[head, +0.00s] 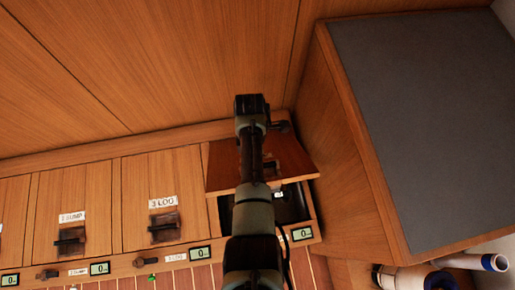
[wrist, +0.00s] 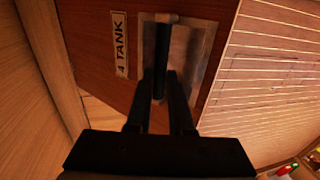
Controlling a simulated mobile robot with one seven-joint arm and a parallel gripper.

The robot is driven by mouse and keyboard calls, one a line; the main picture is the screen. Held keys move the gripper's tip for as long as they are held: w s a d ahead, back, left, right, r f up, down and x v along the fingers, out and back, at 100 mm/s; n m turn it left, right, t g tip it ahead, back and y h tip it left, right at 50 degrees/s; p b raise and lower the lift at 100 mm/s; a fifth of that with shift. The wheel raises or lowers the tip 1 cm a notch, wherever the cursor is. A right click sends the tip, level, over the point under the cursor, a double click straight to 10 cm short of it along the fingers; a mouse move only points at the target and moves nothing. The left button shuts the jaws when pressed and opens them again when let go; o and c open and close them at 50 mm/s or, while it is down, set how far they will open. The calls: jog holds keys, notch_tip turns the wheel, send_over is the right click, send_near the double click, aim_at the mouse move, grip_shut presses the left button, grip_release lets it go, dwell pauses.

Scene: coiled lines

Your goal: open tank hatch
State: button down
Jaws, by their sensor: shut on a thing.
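The tank hatch (wrist: 105,85), a dark wooden panel labelled "4 TANK", fills much of the upper wrist view. Its dark bar handle (wrist: 161,50) stands over a metal-coloured plate. My gripper (wrist: 159,85) is shut on this handle, with a finger on each side of it. In the head view the hatch (head: 292,156) is tilted up from its frame, and a dark opening (head: 292,206) shows below it. My arm hides part of the hatch and the opening in the head view, and my fingers cannot be made out there.
To the left, the hatch labelled "3 LOG" (head: 150,195) and another hatch (head: 75,200) lie shut, with small displays along the front ledge. A tall wooden block with a grey top (head: 430,120) stands close on the right. Rolled tubes (head: 470,262) lie at the lower right.

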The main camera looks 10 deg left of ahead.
jog(key=shift+w+a+r, duration=0.2)
jog(key=shift+w+r, duration=0.05)
jog(key=shift+w, duration=0.3)
jog(key=shift+w+a+r, duration=0.25)
jog(key=shift+w, duration=0.3)
jog(key=shift+w+a+r, duration=0.2)
jog(key=shift+w+r, duration=0.05)
jog(key=shift+w, duration=0.3)
jog(key=c, duration=1)
grip_release()
jog(key=shift+f, duration=0.15)
jog(key=shift+o, duration=0.9)
jog(key=shift+w+f, duration=0.15)
